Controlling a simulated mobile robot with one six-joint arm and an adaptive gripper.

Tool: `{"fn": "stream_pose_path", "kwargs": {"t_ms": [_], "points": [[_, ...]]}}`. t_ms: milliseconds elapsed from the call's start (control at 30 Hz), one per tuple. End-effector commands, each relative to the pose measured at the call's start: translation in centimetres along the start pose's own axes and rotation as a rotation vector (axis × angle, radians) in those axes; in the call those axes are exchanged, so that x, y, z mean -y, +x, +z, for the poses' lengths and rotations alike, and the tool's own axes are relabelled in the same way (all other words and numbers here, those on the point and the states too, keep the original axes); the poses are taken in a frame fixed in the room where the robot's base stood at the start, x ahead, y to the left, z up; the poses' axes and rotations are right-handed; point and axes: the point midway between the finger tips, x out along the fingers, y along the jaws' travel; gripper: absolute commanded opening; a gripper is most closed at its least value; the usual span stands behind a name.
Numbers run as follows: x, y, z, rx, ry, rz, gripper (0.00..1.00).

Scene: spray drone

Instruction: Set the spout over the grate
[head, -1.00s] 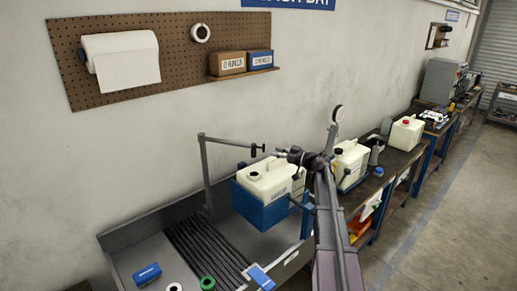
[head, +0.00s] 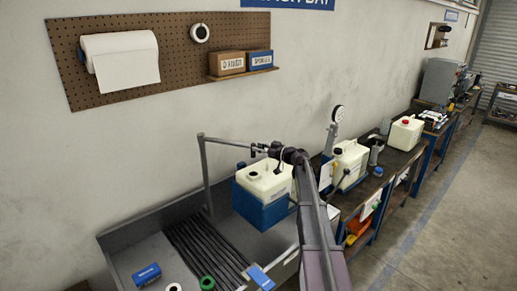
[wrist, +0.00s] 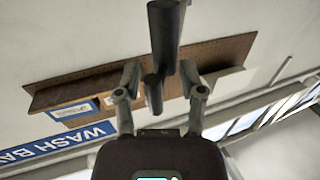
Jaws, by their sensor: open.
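The spout's grey pipe (head: 226,142) runs from an upright post (head: 206,178) to an outlet end above the white canister. The grate (head: 208,250), a set of dark parallel slats, lies in the wash trough to the left of the outlet. My gripper (head: 262,150) is at the outlet end of the pipe. In the wrist view my gripper (wrist: 160,72) is open, with the spout's dark tubes (wrist: 166,38) showing between its fingers. I cannot tell whether either finger touches them.
A white canister (head: 266,184) in a blue holder (head: 262,210) stands just below my gripper. The grey trough (head: 130,240) holds a blue block (head: 147,273) and a green ring (head: 208,283). A bench (head: 398,160) with another canister (head: 405,133) is at right.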

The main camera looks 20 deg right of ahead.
Motion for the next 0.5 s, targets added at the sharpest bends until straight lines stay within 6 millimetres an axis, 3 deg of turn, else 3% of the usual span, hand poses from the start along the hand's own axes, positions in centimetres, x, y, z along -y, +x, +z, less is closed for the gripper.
{"fn": "stream_pose_path", "kwargs": {"t_ms": [33, 200, 500], "points": [[0.02, 0.01, 0.0, 0.0, 0.0, 0.0, 0.51], [0.03, 0.04, 0.0, 0.0, 0.0, -0.001, 0.01], [-0.04, -0.07, -0.04, -0.002, 0.001, 0.007, 0.0]]}}
